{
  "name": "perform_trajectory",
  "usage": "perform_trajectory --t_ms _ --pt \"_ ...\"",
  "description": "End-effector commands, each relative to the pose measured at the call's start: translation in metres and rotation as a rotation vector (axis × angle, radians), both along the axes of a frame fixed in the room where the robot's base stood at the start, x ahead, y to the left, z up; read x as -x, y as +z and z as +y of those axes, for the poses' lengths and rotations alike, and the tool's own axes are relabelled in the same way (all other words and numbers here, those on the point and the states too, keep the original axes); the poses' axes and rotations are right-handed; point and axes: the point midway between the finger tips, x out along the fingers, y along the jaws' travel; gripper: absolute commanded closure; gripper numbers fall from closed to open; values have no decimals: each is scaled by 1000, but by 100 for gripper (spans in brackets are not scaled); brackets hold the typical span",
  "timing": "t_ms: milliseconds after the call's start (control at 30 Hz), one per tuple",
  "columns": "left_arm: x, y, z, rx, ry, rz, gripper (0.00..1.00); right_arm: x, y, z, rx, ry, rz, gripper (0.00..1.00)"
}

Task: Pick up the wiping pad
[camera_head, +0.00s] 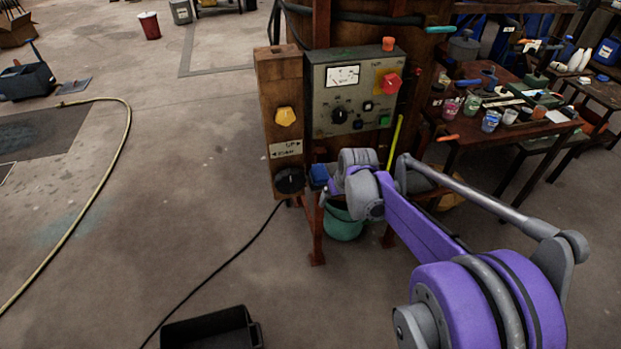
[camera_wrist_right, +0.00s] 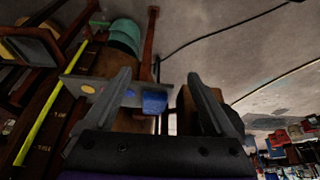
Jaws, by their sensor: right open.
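A small blue block, which looks like the wiping pad (camera_head: 319,175), sits beside the lower end of the wooden post, under the control panel. In the right wrist view the blue pad (camera_wrist_right: 154,102) rests on a grey ledge (camera_wrist_right: 95,87) and lies between the fingers of my right gripper (camera_wrist_right: 157,80). The fingers are spread apart and hold nothing; I cannot tell whether one touches the ledge. In the head view my right wrist reaches just right of the pad and hides much of the ledge and the fingers. My left gripper is not in view.
The wooden post (camera_head: 278,110) and grey control panel (camera_head: 356,100) stand close above the pad. A black knob (camera_head: 289,180) is just left of it. A green bucket (camera_head: 343,222) stands below. A black crate (camera_head: 212,330) is on the floor. A cluttered table (camera_head: 490,120) is at right.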

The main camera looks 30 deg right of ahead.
Motion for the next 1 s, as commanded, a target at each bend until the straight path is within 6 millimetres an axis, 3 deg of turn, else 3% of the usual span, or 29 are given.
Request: perform_trajectory --t_ms 500,767,1000 --pt "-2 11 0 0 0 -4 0 -100 1 -20 0 0 -1 10" --pt "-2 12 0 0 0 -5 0 -115 -3 -24 0 0 0 10" --pt "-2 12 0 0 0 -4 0 -128 -35 -27 0 1 0 10"
